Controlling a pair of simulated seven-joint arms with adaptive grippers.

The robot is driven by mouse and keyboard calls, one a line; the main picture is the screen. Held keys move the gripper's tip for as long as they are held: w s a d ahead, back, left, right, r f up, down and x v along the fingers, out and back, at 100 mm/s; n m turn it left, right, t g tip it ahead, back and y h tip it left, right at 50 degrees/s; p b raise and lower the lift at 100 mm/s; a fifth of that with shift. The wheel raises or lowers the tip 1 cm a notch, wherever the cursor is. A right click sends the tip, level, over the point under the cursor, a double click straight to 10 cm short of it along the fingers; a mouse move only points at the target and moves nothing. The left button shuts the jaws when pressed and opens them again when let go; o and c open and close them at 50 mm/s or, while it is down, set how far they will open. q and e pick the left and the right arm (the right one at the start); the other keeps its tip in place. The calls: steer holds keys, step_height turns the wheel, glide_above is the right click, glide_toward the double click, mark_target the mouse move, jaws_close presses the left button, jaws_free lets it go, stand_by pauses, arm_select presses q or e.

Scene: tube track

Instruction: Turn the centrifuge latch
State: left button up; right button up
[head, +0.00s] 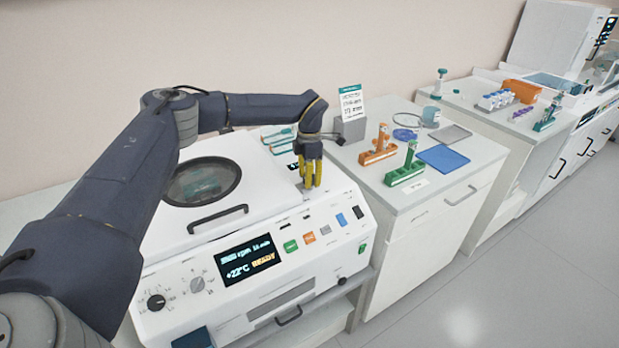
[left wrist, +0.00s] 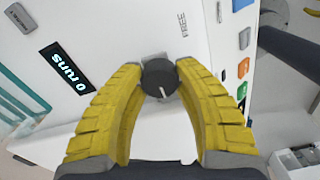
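The centrifuge (head: 265,225) is a white box with a round lid window and a display reading READY. Its latch is a small dark round knob (left wrist: 159,78) with a light pointer mark, on the white top in the left wrist view. The word FREE is printed beside it. My left gripper (head: 312,185) points down at the top right of the centrifuge. Its yellow fingers (left wrist: 160,76) are on either side of the knob, with their tips against it. In the head view the fingers hide the knob. My right gripper is in neither view.
The lid handle (head: 217,218) lies left of my gripper. A side counter on the right holds an orange rack (head: 378,155), a green rack (head: 405,175) and a blue mat (head: 442,158). A sign (head: 351,103) in a grey holder stands behind my gripper.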

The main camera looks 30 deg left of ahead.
arm_select(q)
steer(key=o, duration=0.3)
steer(key=shift+r, duration=0.1)
step_height(320, 180, up, 12)
stand_by(0.6)
stand_by(0.3)
